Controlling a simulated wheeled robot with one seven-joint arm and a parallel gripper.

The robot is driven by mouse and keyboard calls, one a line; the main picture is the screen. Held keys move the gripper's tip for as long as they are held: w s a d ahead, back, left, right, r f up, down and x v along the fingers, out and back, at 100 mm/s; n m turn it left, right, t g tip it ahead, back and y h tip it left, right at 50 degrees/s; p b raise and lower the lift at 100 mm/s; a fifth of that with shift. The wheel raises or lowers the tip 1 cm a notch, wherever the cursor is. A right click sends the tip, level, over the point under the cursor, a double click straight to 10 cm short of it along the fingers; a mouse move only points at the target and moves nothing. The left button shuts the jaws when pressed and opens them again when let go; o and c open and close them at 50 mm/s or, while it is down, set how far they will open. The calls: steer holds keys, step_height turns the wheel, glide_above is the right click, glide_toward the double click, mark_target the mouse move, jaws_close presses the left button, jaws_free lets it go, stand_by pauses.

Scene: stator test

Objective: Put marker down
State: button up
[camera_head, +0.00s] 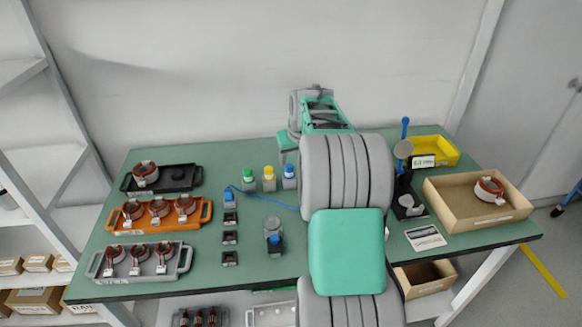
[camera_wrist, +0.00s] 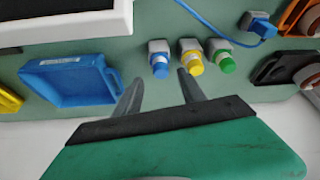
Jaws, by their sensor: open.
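Three markers stand upright in small grey holders at the back middle of the table: a green-capped marker (camera_head: 248,175), a yellow-capped marker (camera_head: 268,172) and a blue-capped marker (camera_head: 289,171). In the wrist view, the blue marker (camera_wrist: 160,67), yellow marker (camera_wrist: 193,62) and green marker (camera_wrist: 223,61) sit in a row just beyond my fingers. My gripper (camera_wrist: 160,78) is open, with nothing held between its fingers. The blue marker is nearest the gap between the fingertips. In the head view my arm's bulk fills the middle and the fingers cannot be made out.
Grey (camera_head: 98,262), orange (camera_head: 108,224) and black (camera_head: 127,184) trays stand at left. A cardboard box (camera_head: 460,216) and yellow bin (camera_head: 440,147) stand at right. A blue bin (camera_wrist: 75,85) and white-framed panel (camera_wrist: 122,18) show left in the wrist view. A blue cable (camera_head: 265,200) crosses the table.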

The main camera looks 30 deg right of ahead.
steer(key=v, duration=0.6)
steer(key=s+a+n, duration=0.1)
steer(key=s+a, duration=0.2)
steer(key=a, duration=0.5)
steer(key=s+a, duration=0.3)
steer(key=a, duration=0.5)
steer(key=s+a+f+n, duration=0.1)
steer(key=s+a+f, duration=0.2)
steer(key=s+a, duration=0.3)
steer(key=s+a+f+n+g+y, duration=0.1)
steer(key=s+a+f, duration=0.1)
steer(key=s+a, duration=0.4)
steer(key=s, duration=0.3)
steer(key=shift+f, duration=0.35)
steer(key=shift+s+a, duration=0.1)
steer(key=shift+a, duration=0.05)
